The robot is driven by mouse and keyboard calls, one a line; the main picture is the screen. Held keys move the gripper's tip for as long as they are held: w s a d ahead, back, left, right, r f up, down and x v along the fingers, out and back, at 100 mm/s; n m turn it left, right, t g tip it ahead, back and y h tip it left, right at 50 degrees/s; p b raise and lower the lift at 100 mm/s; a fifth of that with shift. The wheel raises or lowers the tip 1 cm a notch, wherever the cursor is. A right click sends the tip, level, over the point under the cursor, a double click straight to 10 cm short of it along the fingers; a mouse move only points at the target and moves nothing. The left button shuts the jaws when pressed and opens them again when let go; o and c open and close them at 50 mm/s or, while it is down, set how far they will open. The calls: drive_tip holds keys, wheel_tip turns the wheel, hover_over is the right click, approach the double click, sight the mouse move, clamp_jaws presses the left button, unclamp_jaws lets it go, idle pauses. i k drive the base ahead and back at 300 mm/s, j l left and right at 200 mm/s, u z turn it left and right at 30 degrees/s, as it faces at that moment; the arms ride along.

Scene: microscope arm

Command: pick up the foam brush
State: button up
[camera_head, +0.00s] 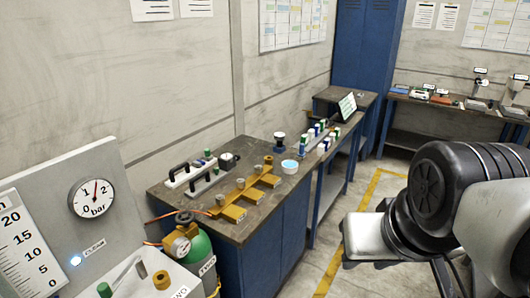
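I cannot pick out a foam brush for certain in the head view. The nearest bench (240,228) has a dark top and blue sides and carries several small items. Among them are pale pieces with black arched handles (180,170) near the wall; they are too small to name. My arm (440,200) fills the right side, black and silver, in front of the floor and apart from the benches. Its fingertips do not show, so I cannot see whether it holds anything.
A brass-coloured rack (236,213) and a white cup with blue contents (290,166) stand on the near bench. A gauge panel (92,197) and a green cylinder (199,249) are at lower left. A farther bench holds a small screen (347,104). Floor with yellow lines (366,197) lies open.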

sight(301, 156)
drive_tip(key=i+l+u, duration=0.15)
drive_tip(key=i+l, duration=0.9)
drive_tip(key=i, duration=0.4)
drive_tip(key=i+l+u, duration=0.2)
drive_tip(key=i+l, duration=1.05)
drive_tip(key=i, duration=0.15)
